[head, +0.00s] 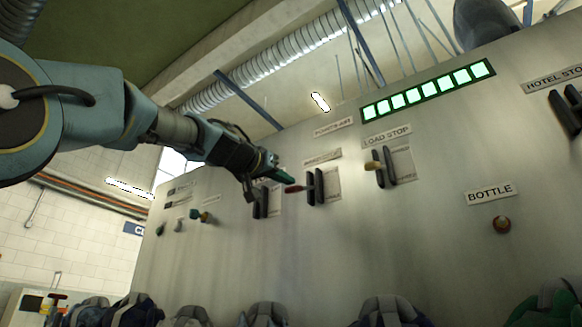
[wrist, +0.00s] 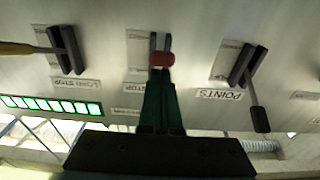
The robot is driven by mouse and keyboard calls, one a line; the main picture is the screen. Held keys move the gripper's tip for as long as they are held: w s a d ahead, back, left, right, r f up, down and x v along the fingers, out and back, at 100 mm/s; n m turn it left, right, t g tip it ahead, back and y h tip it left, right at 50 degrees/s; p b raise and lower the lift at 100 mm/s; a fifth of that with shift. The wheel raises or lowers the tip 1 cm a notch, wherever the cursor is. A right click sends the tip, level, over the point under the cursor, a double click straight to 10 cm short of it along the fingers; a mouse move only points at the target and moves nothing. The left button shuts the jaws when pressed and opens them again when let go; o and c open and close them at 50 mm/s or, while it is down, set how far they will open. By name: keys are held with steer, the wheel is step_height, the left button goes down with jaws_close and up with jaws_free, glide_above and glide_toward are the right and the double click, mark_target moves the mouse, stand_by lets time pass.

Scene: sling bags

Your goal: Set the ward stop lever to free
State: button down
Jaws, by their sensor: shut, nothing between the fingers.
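The lever with the red knob (head: 295,188), taken as the ward stop lever, sits in a dark two-rail bracket (head: 315,187) on the pale panel. The small label above it (head: 322,157) is hard to read. In the wrist view, which is upside down, the red knob (wrist: 162,60) stands at the tips of my green fingers. My gripper (head: 284,175) is shut and empty, its tips close to the knob; I cannot tell whether they touch it. The marks on the plate beside the lever (wrist: 138,48) are too small to read.
The load stop lever (head: 374,166) is to the right, with a tan handle. The points lever (wrist: 257,105) is on the other side. Green lit squares (head: 428,90) run above. A bottle knob (head: 502,224) is lower right. Bags (head: 390,310) line the bottom.

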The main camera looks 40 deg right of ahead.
steer(key=shift+d+f+b, duration=0.15)
steer(key=shift+f+b, duration=0.25)
steer(key=shift+f, duration=0.15)
